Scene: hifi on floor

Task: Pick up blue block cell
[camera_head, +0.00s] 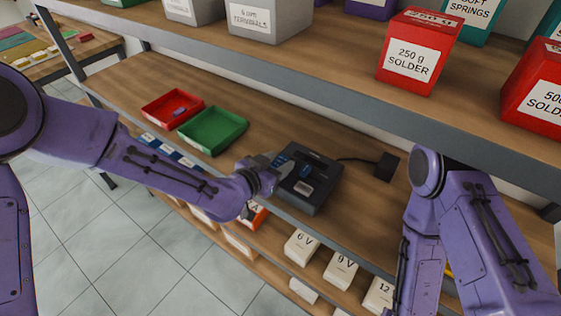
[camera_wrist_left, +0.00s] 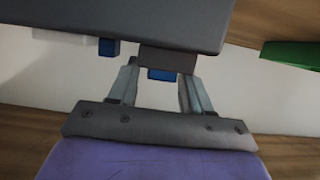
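The dark charger-like box (camera_head: 320,193) stands on the wooden shelf, with blue on its top (camera_head: 281,159). In the left wrist view the box (camera_wrist_left: 150,18) fills the top, and two blue blocks stick out from it. One blue block (camera_wrist_left: 161,74), below a dark grey piece, lies between the fingers of my left gripper (camera_wrist_left: 160,80). The other blue block (camera_wrist_left: 108,47) is left of the fingers. The fingers are apart, with gaps beside the blue part; whether they touch the grey piece I cannot tell. My right gripper is outside the views.
A red tray (camera_head: 151,111) holding a small blue item and an empty green tray (camera_head: 235,143) stand left of the box. A small black adapter (camera_head: 387,166) with a cord lies to its right. Labelled boxes (camera_head: 300,247) fill the shelf below.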

